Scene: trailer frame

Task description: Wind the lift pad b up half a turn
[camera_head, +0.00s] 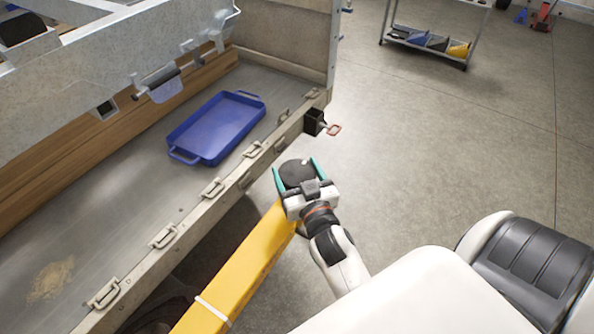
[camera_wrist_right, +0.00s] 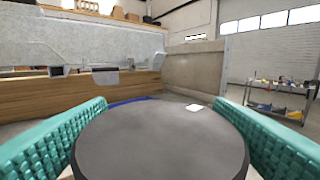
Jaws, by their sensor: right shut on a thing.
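The lift pad b, a dark grey round disc (camera_head: 296,174), sits at the far end of the yellow lift arm (camera_head: 243,268), outside the trailer's side rail. It fills the lower middle of the right wrist view (camera_wrist_right: 160,143), with a small white mark near its far edge. My right gripper (camera_head: 297,171) has its teal fingers on opposite sides of the disc and is shut on it. The ribbed teal pads flank the disc in the right wrist view. How the pad is threaded below is hidden. My left gripper is not in view.
The trailer bed's side rail (camera_head: 210,205) with several lashing rings runs close left of the pad. A blue tray (camera_head: 216,127) lies on the bed. Clear floor lies right; a shelf cart (camera_head: 432,42) stands behind.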

